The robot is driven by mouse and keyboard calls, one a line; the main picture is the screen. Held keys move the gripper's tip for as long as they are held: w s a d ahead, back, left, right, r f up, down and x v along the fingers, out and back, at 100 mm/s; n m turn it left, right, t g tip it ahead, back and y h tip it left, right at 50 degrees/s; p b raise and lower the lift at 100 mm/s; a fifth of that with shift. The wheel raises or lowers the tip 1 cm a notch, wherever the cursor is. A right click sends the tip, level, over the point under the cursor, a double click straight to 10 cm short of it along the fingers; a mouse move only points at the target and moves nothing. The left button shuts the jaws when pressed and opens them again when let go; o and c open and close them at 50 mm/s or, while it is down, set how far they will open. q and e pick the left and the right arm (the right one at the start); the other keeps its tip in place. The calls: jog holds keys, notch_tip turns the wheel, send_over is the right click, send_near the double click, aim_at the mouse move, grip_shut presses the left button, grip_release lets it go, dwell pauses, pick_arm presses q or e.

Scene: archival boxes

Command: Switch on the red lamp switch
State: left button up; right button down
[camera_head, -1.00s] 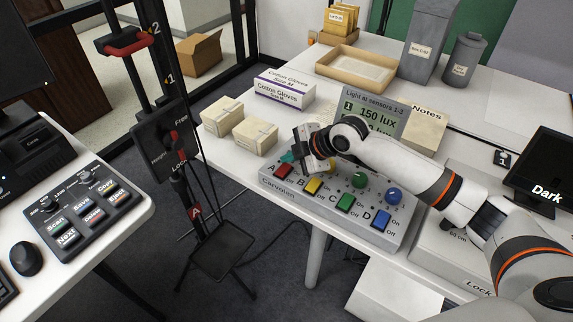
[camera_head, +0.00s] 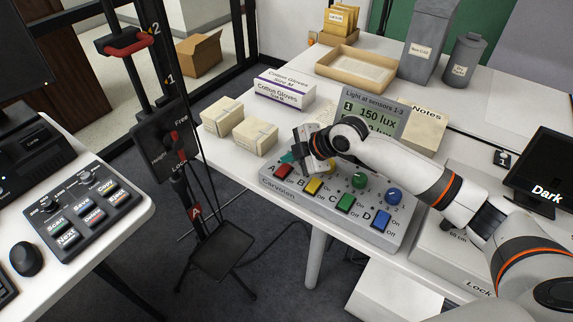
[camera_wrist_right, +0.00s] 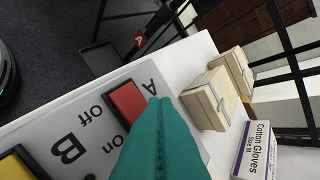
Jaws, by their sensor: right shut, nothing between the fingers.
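My left gripper is not in view.
Yellow (camera_head: 313,186), green (camera_head: 345,202) and blue (camera_head: 381,219) switches line the box, with round knobs behind. A light display (camera_head: 373,113) reads 150 lux. Two small cartons (camera_head: 255,136) and a Cotton Gloves box (camera_head: 285,89) stand left of my arm.

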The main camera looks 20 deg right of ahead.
jog(key=shift+f, duration=0.15)
dwell(0.4)
jog(key=shift+f, duration=0.3)
jog(key=shift+d+f, duration=0.1)
jog(key=shift+f, duration=0.25)
dwell(0.5)
jog(key=shift+w, duration=0.1)
jog(key=shift+r+p, duration=0.75)
jog(key=shift+r, duration=0.1)
jog(key=r+p, duration=0.5)
jog(key=shift+s+a, duration=0.3)
jog(key=shift+a, duration=0.1)
jog(key=shift+f, duration=0.1)
